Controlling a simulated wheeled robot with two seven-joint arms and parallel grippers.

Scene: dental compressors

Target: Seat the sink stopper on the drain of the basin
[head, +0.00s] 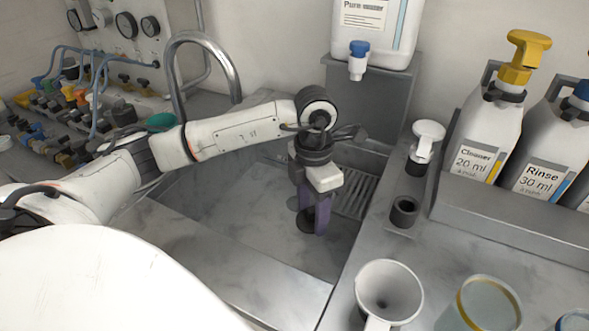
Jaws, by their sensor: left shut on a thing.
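My left gripper (315,217) reaches down into the steel basin (232,221), its purple fingers pointing at the basin floor. It is shut on a small dark round thing, the sink stopper (305,222), mostly covered by the fingers. The stopper is at or just above the basin floor; I cannot tell whether it touches. My right gripper is not in view.
A curved steel faucet (186,62) rises behind the basin. A water container (376,35) stands at the back. To the right are a Cleaner bottle (482,135), a Rinse bottle (552,150), a white funnel-like cup (388,292) and a glass jar (484,305).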

